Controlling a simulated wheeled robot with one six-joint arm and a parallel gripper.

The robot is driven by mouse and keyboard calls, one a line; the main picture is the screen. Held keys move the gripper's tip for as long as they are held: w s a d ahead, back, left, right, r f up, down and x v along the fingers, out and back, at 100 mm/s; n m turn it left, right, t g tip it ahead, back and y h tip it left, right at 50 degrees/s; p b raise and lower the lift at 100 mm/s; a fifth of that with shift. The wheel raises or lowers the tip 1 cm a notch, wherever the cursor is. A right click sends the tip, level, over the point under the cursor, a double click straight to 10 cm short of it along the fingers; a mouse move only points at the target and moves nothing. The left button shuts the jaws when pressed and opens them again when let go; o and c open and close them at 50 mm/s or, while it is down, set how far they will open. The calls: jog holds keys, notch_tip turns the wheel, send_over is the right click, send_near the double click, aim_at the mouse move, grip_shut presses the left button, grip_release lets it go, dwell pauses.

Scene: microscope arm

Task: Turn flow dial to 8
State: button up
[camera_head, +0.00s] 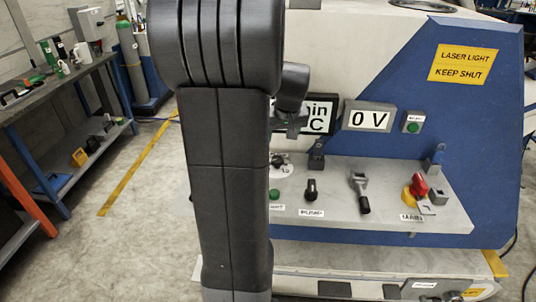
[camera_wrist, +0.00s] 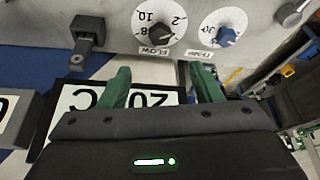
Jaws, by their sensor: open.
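The flow dial (camera_wrist: 170,14) is a white round scale with a black knob (camera_wrist: 160,34) at its middle, above a "FLOW" label, at the top of the wrist view. The figures 10, 2 and 8 can be read; I cannot tell where the knob points. My gripper (camera_wrist: 160,70) has two green fingers, spread apart and empty, below the dial and not touching it. In the head view my gripper (camera_head: 292,124) is small and dark, in front of the panel displays. A white dial (camera_head: 281,172) shows partly beside my arm; I cannot tell which dial it is.
A temp dial (camera_wrist: 221,20) with a blue knob (camera_wrist: 226,37) sits right of the flow dial. A black block (camera_wrist: 88,31) stands out at left. The panel's sloped shelf carries a black knob (camera_head: 311,190), a lever (camera_head: 360,192) and a red-yellow switch (camera_head: 418,188).

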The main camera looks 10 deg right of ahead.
jog(key=p+x, duration=0.1)
jog(key=x, duration=1.2)
jog(key=shift+s+f, duration=0.1)
jog(key=shift+f, duration=0.05)
jog(key=shift+c, duration=0.2)
jog(key=c, duration=1)
